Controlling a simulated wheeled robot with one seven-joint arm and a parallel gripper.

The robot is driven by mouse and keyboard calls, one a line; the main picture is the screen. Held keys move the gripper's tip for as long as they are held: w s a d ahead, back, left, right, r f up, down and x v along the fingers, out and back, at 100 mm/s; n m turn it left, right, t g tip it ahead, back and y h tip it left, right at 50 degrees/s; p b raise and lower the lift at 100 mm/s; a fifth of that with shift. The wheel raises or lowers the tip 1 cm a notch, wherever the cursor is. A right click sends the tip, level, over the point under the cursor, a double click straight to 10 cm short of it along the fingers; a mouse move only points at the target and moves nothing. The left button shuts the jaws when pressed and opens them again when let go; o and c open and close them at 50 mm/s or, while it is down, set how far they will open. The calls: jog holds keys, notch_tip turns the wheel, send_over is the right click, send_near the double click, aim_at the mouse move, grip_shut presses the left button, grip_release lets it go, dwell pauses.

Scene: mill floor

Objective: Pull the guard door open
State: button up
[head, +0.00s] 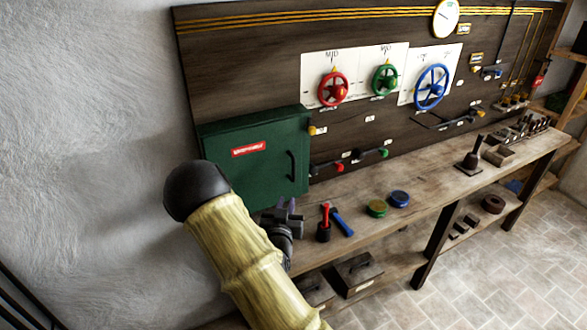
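The guard door (245,173) is the dark green front of a box on the panel at the left, with a red and white label (249,149). It looks shut. Its black upright handle (292,166) is near the door's right edge. My gripper (286,204) is below the handle, just above the bench top, and appears apart from it. The gripper is small and dark here, so I cannot tell whether its fingers are open or shut. My arm hides the lower left part of the door.
Red (333,88), green (384,79) and blue (431,87) handwheels are on the panel. A red-handled tool (325,222), a blue-handled tool (341,222) and two round tins stand on the bench (420,207) right of my gripper. A plaster wall is at the left.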

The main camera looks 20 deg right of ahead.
aim_at(293, 170)
dwell(0.3)
jog(key=p+x, duration=0.5)
jog(key=x, duration=1.2)
jog(key=shift+w+d+p, duration=0.1)
jog(key=shift+w+p, duration=0.1)
jog(key=shift+p, duration=0.1)
grip_shut()
